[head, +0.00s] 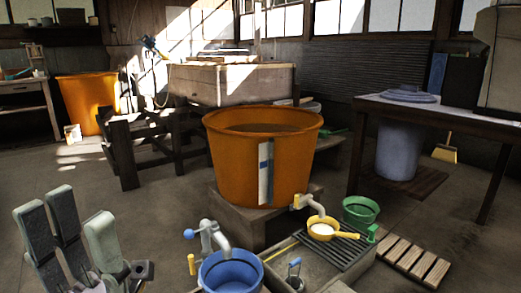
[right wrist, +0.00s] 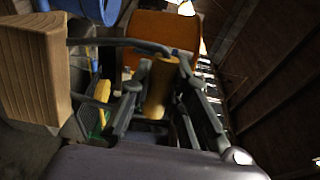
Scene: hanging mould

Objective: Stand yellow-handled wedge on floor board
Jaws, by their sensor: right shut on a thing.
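In the right wrist view my right gripper (right wrist: 157,98) is shut on a yellow cylindrical handle (right wrist: 161,78). Grey metal rods run from the handle to a pale wooden block (right wrist: 36,75) at the left, which looks like the body of the yellow-handled wedge. The block is clear of my fingers. The wedge and right gripper do not show in the head view. My left gripper (head: 82,228) is open and empty at the lower left of the head view. A slatted wooden board (head: 411,262) lies on the floor at the lower right; a darker board (head: 413,187) lies under a grey-blue barrel (head: 398,151).
A big orange tub (head: 230,160) stands on a plinth in the middle. In front are a blue bucket (head: 230,273), a yellow ladle (head: 322,230) and a green bowl (head: 360,210) around a sink. A dark table (head: 450,108) stands at the right.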

